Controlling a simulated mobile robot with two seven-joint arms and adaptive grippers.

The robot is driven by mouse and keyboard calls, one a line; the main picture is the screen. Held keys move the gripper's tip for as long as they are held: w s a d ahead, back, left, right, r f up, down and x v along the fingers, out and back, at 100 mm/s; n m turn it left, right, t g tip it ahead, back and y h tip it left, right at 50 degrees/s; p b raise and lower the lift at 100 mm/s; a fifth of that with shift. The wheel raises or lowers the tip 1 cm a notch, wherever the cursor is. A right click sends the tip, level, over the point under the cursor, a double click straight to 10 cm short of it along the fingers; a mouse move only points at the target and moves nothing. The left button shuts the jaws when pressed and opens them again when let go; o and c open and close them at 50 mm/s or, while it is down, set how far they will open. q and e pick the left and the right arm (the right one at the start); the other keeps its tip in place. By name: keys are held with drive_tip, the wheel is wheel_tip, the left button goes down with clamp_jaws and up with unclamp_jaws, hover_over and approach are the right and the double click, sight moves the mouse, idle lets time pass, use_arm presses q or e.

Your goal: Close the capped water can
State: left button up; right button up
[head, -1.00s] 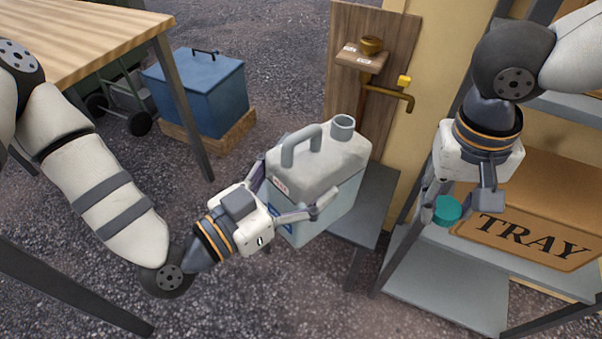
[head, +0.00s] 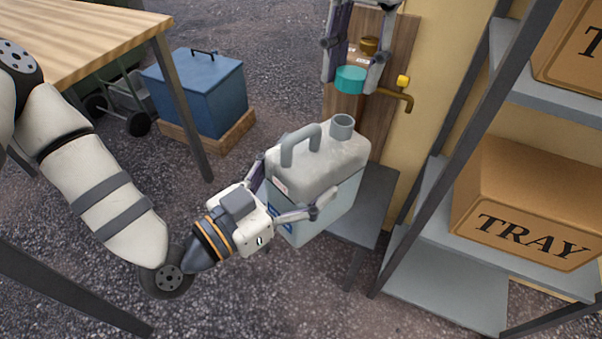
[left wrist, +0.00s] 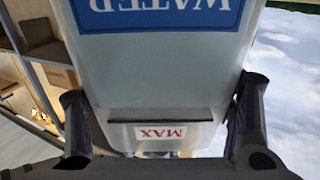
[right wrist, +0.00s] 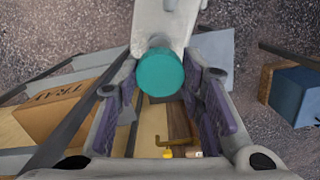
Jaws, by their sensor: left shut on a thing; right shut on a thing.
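The water can (head: 318,165) is a pale, translucent container with a grey handle and an open grey neck (head: 342,126) at its top right. My left gripper (head: 287,190) is shut around the can's body. The left wrist view shows its blue WATER label (left wrist: 155,14) and MAX mark (left wrist: 161,133) between the fingers. My right gripper (head: 352,72) is shut on the teal cap (head: 351,80) and holds it above the neck, apart from it in the head view. In the right wrist view the cap (right wrist: 160,73) sits between the fingertips, with part of the can behind it.
A brass tap (head: 403,97) on a wooden board stands behind the can. A grey metal stand (head: 368,205) is below it. Shelves with a TRAY box (head: 525,205) stand at the right. A wooden table (head: 80,35) and a blue box (head: 197,90) are at the left.

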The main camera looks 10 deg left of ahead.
sight(343, 121)
drive_tip(key=shift+s+a+f, duration=0.1)
drive_tip(key=shift+s+f, duration=0.05)
drive_tip(key=shift+f, duration=1.8)
drive_tip(key=shift+s+f, duration=0.1)
drive_tip(key=shift+f, duration=0.8)
drive_tip(key=shift+s+a+f, duration=0.1)
drive_tip(key=shift+f, duration=0.4)
